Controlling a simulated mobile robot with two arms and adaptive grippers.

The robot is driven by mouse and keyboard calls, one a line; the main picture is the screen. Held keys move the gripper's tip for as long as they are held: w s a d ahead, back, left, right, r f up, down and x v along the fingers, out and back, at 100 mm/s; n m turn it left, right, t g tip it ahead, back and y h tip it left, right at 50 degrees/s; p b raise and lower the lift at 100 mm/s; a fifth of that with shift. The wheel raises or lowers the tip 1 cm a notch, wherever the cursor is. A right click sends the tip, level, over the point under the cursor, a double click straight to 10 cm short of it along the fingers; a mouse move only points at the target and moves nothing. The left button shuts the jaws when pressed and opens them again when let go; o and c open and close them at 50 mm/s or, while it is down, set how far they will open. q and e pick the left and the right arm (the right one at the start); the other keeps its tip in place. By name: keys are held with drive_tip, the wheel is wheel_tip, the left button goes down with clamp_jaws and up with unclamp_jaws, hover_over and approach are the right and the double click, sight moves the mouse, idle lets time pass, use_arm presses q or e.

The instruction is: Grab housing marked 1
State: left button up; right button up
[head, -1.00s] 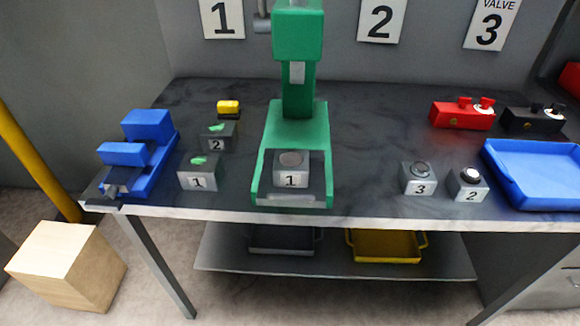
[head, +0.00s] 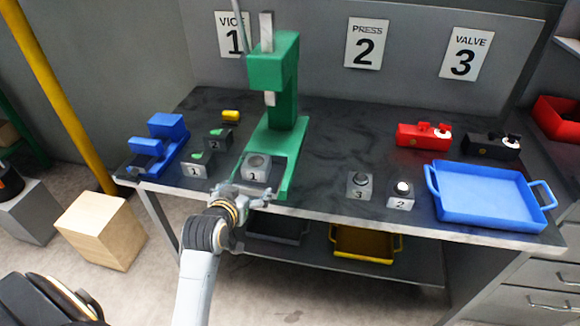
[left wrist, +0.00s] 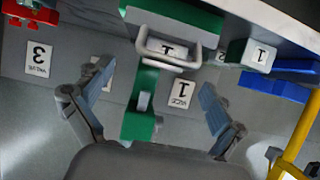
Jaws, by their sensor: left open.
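A grey block labelled 1 with a round recess on top (head: 257,163) sits on the base of the green press (head: 284,100). Another grey block labelled 1, with a green piece on top (head: 196,168), stands left of the press. My left gripper (head: 252,196) is just in front of the block in the press, near the table's front edge, and partly covers its lower face. In the left wrist view, the open, empty fingers (left wrist: 155,80) are spread wide, with the press and its label 1 block (left wrist: 168,50) between and beyond them. I do not see my right gripper.
A blue vice (head: 160,145) and a block labelled 2 (head: 218,138) stand left. Blocks 3 (head: 359,186) and 2 (head: 401,194), a blue tray (head: 485,192), and red (head: 424,136) and black (head: 491,145) valves are right.

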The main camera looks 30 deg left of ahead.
use_arm(q)
approach(254, 165)
drive_tip(key=shift+w+a+f+t+p, duration=0.15)
drive_tip(key=shift+w+p, duration=0.15)
drive_tip(key=shift+w, duration=0.2)
drive_tip(key=shift+w+a+f+t+p, duration=0.15)
drive_tip(key=shift+w+f+p, duration=0.1)
drive_tip(key=shift+w, duration=0.25)
drive_tip(key=x, duration=0.3)
drive_tip(key=shift+w+d+p, duration=0.15)
drive_tip(key=shift+w+p, duration=0.15)
drive_tip(key=shift+w+f, duration=0.3)
drive_tip(key=shift+w, duration=0.05)
drive_tip(key=shift+w+f, duration=0.1)
drive_tip(key=shift+w, duration=0.15)
drive_tip(key=shift+a+f+p+x, duration=0.15)
drive_tip(key=shift+p+x, duration=0.3)
drive_tip(key=shift+x, duration=0.7)
drive_tip(key=shift+a+f+p+x, duration=0.15)
drive_tip(key=shift+p+x, duration=0.3)
drive_tip(key=shift+x, duration=0.7)
drive_tip(key=shift+s+r, duration=0.1)
drive_tip(key=shift+s, duration=0.1)
use_arm(e)
wheel_tip(254, 165, up, 4)
drive_tip(key=shift+w+d+r, duration=0.1)
drive_tip(key=shift+w, duration=0.05)
